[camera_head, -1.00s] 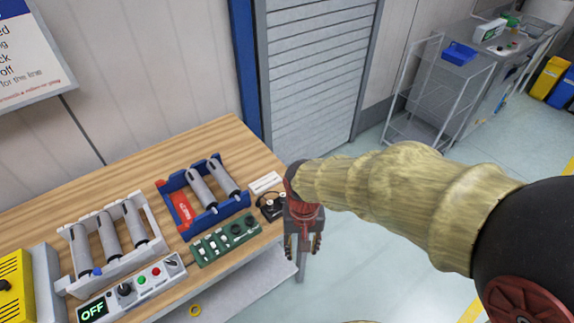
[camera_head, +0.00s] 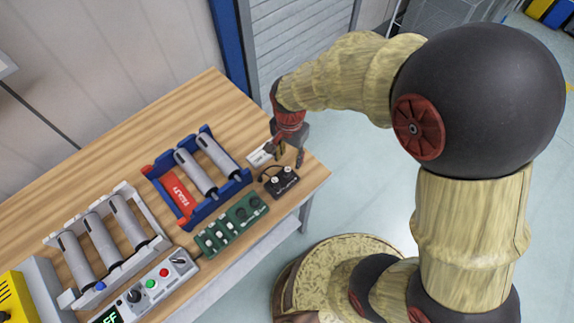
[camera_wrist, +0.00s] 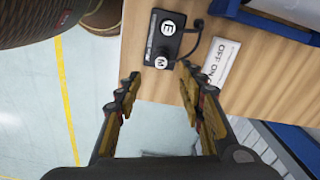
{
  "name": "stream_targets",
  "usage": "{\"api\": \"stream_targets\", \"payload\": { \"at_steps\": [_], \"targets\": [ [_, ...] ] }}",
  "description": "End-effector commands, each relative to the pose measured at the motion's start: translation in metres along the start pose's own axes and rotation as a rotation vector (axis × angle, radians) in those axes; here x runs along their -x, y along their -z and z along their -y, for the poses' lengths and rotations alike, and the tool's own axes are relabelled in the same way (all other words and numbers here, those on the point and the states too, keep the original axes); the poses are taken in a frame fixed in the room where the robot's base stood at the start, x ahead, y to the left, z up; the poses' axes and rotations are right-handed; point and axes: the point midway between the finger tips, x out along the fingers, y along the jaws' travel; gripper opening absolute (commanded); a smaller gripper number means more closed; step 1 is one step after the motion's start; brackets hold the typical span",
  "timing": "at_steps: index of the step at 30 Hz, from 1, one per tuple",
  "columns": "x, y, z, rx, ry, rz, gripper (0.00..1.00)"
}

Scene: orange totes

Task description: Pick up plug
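A small black box (camera_head: 282,183) with two round caps and a thin black cable lies near the right end of the wooden table. The box also shows in the wrist view (camera_wrist: 151,40), where its caps are marked E (camera_wrist: 168,27) and M (camera_wrist: 161,63). These caps look like plugs, but I cannot tell which one is meant. My gripper (camera_head: 286,155) is above the table's right end, just behind the box in the head view. In the wrist view its fingers (camera_wrist: 158,92) are apart with nothing between them, and the box lies beyond their tips.
A white label plate (camera_wrist: 221,62) lies beside the box. A blue tray (camera_head: 237,182) with grey cylinders, a green board (camera_head: 228,232), a white rack (camera_head: 157,243) and a control box (camera_head: 153,284) with buttons stand to the left. The table's edge is close to the box.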

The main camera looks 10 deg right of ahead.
Motion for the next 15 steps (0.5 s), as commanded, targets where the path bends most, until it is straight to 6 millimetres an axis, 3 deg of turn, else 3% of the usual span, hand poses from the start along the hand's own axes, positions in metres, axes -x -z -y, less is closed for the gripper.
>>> {"api": "stream_targets", "payload": {
  "at_steps": [5, 15],
  "targets": [
    [-0.004, 0.0, 0.001, -0.047, 0.002, -0.001, 0.39],
    [-0.033, -0.001, 0.001, -0.049, 0.001, -0.001, 0.39]
  ]
}}
